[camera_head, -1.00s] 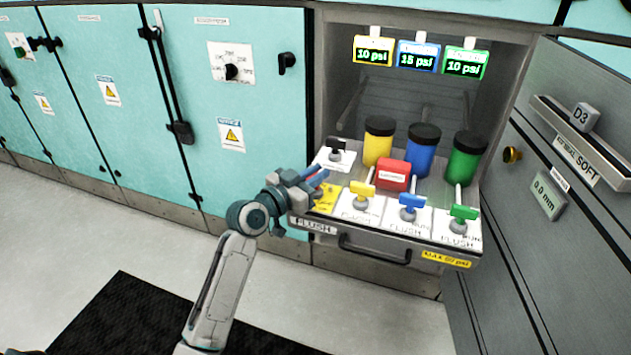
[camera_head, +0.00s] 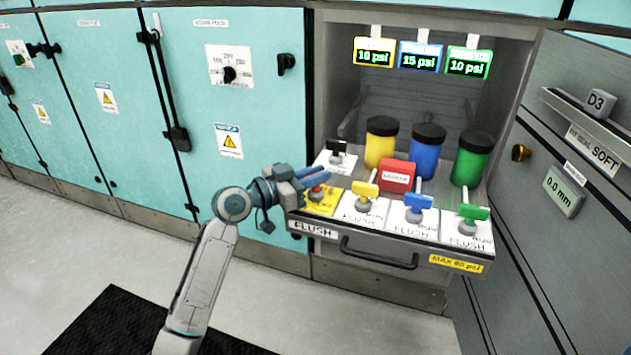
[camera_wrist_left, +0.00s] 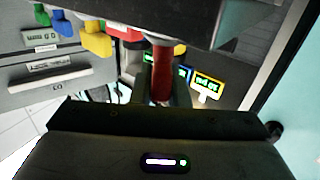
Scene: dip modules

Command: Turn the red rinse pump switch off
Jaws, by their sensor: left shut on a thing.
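The red rinse pump switch (camera_head: 317,191) sits on a yellow plate (camera_head: 324,204) at the left front of the pulled-out drawer. In the head view it is partly hidden by my left gripper (camera_head: 314,178), whose bluish fingers reach over it from the left. In the left wrist view the red handle (camera_wrist_left: 162,74) stands in the middle, between the gripper's dark parts, and the gripper is shut on it. Whether the switch is on or off is not readable. My right gripper is in neither view.
Yellow (camera_head: 365,189), blue (camera_head: 418,202) and green (camera_head: 473,212) valve handles stand to the right on white plates. Behind are a red box (camera_head: 397,177) and yellow, blue and green jars. A black-handled switch (camera_head: 338,146) stands behind the yellow plate. Displays (camera_head: 420,57) hang above.

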